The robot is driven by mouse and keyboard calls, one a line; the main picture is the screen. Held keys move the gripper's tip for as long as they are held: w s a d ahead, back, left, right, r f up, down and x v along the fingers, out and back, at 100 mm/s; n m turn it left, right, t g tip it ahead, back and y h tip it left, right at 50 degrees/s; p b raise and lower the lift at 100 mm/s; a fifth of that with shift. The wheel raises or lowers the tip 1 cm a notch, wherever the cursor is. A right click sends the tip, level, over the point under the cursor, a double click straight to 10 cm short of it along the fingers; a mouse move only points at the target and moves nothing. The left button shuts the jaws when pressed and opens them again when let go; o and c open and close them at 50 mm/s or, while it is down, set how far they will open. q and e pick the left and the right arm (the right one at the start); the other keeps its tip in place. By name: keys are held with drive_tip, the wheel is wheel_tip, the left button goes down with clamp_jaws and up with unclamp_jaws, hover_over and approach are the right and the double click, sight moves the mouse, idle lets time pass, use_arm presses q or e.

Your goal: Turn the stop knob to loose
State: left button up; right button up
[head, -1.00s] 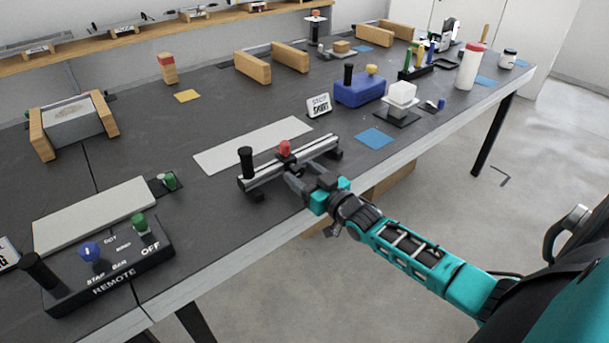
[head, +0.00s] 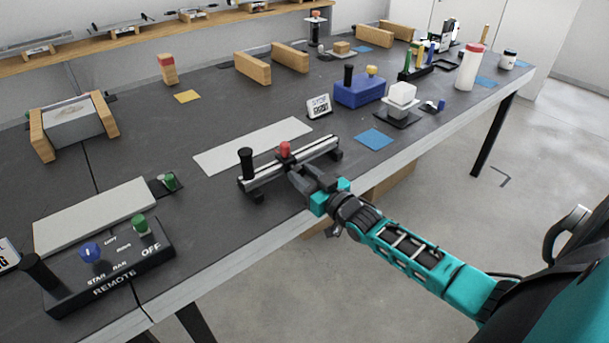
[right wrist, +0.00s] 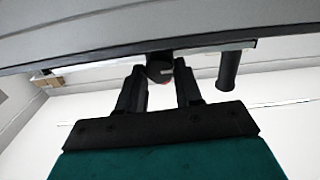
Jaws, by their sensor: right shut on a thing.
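A silver rail (head: 270,170) on black feet lies near the front edge of the bench. It carries an upright black handle (head: 246,162) at its left and a red-topped piece (head: 285,149) near its middle. My right gripper (head: 303,176) is at the front side of the rail, just below the red top. In the right wrist view a dark round stop knob (right wrist: 159,67) with a pale mark sits between the fingertips, and the gripper is shut on it. The black handle (right wrist: 228,72) shows to the right there. The head view hides the knob behind the fingers. My left gripper is out of view.
A small sign (head: 319,106) reading STOP stands behind the rail; its lower line is unclear. A pale plate (head: 250,146) lies behind the rail. A blue box (head: 359,92) stands to the right, and a REMOTE panel (head: 110,268) to the left.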

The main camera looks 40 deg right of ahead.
drive_tip(key=n+p, duration=0.1)
drive_tip(key=n, duration=0.7)
drive_tip(key=shift+a, duration=0.1)
drive_tip(key=n, duration=0.4)
drive_tip(key=shift+f+n, duration=0.15)
drive_tip(key=shift+n, duration=0.15)
drive_tip(key=n+b, duration=0.1)
drive_tip(key=n, duration=0.3)
drive_tip(key=shift+n, duration=0.3)
drive_tip(key=o, duration=1.1)
drive_tip(key=shift+c, duration=0.2)
